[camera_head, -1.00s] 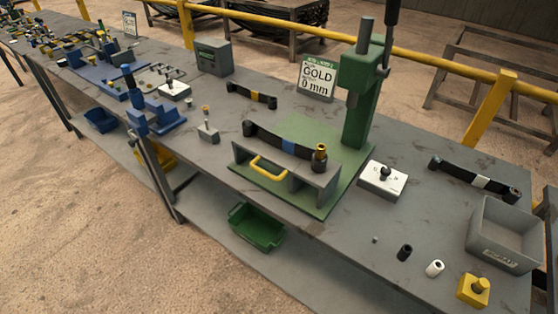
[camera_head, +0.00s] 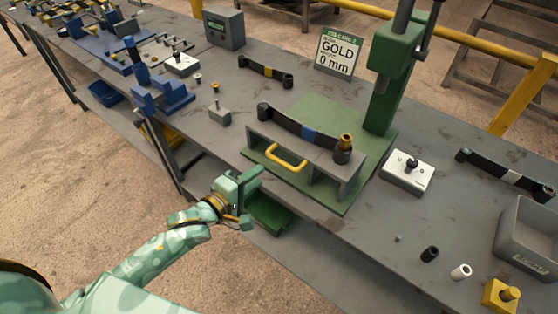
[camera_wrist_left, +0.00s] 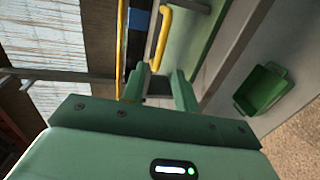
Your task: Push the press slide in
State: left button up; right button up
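The press slide (camera_head: 300,175) is a grey box-like carriage with a yellow handle (camera_head: 284,159) on its front. It sits at the front of the press's green base plate (camera_head: 365,160). A dark leaf spring (camera_head: 291,126) with a blue band lies across its top, with a brass-coloured bush at its right end. My left gripper (camera_head: 250,184) is in front of the bench, left of and below the handle, apart from it. In the left wrist view its two fingers (camera_wrist_left: 160,88) stand apart with nothing between them, and the handle (camera_wrist_left: 162,38) shows beyond them. My right gripper is not in view.
The green press column (camera_head: 388,85) rises behind the slide. A white switch box (camera_head: 407,174) stands to its right. A green bin (camera_head: 270,216) is on the lower shelf, partly behind my left gripper. A grey post (camera_head: 218,112) stands on the bench left of the slide.

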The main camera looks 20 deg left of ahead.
aim_at(279, 159)
pick_arm(q)
jog(key=b+x, duration=0.2)
jog(key=x, duration=0.7)
jog(key=shift+w+f, duration=0.1)
jog(key=shift+w, duration=0.1)
jog(key=shift+w+d, duration=0.15)
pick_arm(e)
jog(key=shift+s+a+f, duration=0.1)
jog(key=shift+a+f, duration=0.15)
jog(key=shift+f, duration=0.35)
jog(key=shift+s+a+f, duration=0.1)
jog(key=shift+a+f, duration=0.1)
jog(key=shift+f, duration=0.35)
pick_arm(q)
grip_shut()
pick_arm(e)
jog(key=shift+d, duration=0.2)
